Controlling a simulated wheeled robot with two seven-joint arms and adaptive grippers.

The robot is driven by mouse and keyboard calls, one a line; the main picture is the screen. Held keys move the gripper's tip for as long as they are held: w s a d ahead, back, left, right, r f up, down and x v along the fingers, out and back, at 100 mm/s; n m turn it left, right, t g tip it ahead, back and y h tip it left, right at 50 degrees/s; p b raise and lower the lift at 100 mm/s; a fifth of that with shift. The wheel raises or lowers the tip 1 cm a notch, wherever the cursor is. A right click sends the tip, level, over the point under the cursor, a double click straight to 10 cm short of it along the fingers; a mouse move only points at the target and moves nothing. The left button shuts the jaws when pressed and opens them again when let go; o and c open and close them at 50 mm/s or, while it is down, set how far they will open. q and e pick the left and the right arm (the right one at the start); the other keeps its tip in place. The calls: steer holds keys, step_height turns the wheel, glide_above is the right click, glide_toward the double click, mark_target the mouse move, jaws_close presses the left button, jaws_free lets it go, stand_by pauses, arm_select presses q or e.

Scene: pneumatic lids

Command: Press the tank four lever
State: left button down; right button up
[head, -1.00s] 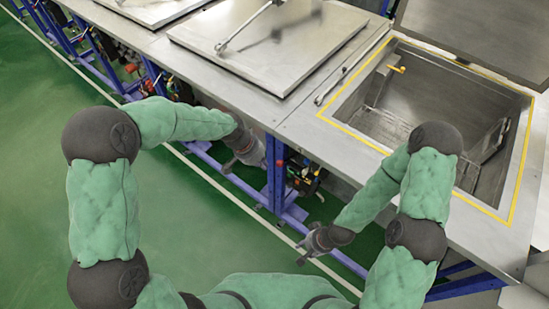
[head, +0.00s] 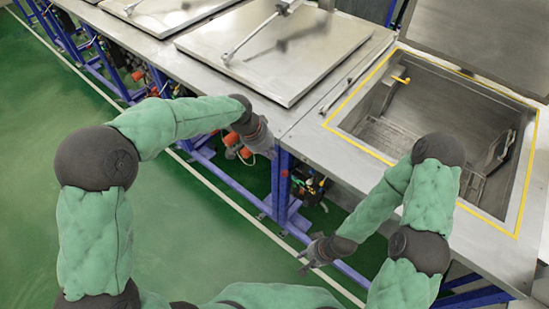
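My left gripper (head: 266,146) hangs at the front edge of the steel counter, beside the red and orange parts (head: 236,143) under it. It is small and dark, and I cannot tell whether its fingers are open. My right gripper (head: 308,262) is lower, over the green floor in front of the blue frame, apart from the counter; its finger opening is unclear. An open tank (head: 350,122) with a yellow-lined rim is at the right. A closed lid (head: 290,60) covers the tank left of it. I cannot make out which part is the tank four lever.
The raised lid (head: 490,38) stands behind the open tank. Another closed lid (head: 160,10) is at the upper left. Blue legs (head: 281,185) and fittings (head: 308,187) sit under the counter. The green floor (head: 190,230) in front is clear.

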mark_target(285, 175)
arm_select(q)
steer(key=b+x, duration=0.2)
steer(key=x, duration=1)
steer(key=shift+d+f, duration=0.1)
steer(key=shift+f, duration=0.2)
steer(key=shift+s, duration=0.1)
steer(key=shift+s+f+b, duration=0.2)
steer(key=shift+f+b, duration=0.15)
steer(key=shift+a+f, duration=0.1)
steer(key=shift+a, duration=0.15)
step_height(285, 175, down, 11)
steer(key=s+a+b, duration=0.1)
steer(key=s+b, duration=0.1)
steer(key=b, duration=0.3)
steer(key=shift+a, duration=0.25)
steer(key=shift+s+r, duration=0.1)
steer(key=shift+r, duration=0.1)
stand_by(0.8)
